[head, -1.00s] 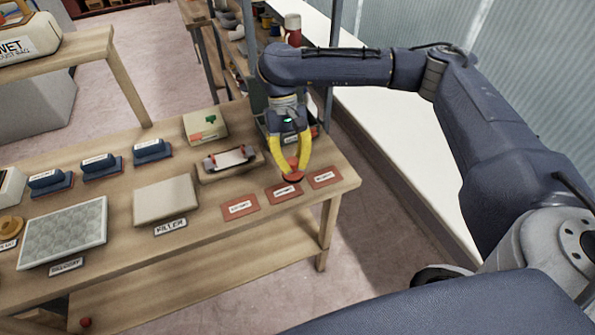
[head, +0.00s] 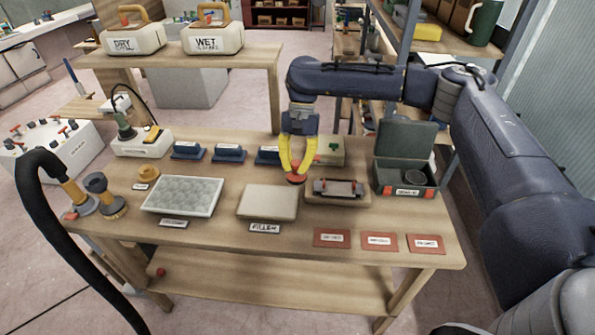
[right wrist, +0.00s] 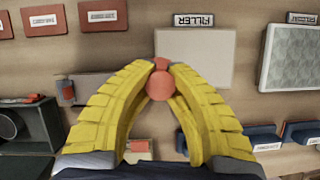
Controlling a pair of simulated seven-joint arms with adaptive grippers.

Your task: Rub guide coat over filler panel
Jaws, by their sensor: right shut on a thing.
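The filler panel (head: 267,202) is a flat beige slab on the workbench, with a FILLER label in front. It also shows in the right wrist view (right wrist: 195,57). My right gripper (head: 295,173), with yellow fingers, is shut on a small red round-headed applicator (head: 296,179). The red head also shows between the fingertips in the right wrist view (right wrist: 159,86). The applicator is near the panel's back right corner; I cannot tell whether it touches. An open dark box (head: 405,178) with a round dark pad inside stands at the bench's right end. My left gripper is not in view.
A sanding-block holder (head: 340,190) sits right of the panel, and a bubbly white-framed panel (head: 183,195) left. Blue blocks (head: 229,154) stand behind. Red cards (head: 380,242) lie at front right. A black hose (head: 55,205) hangs at far left.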

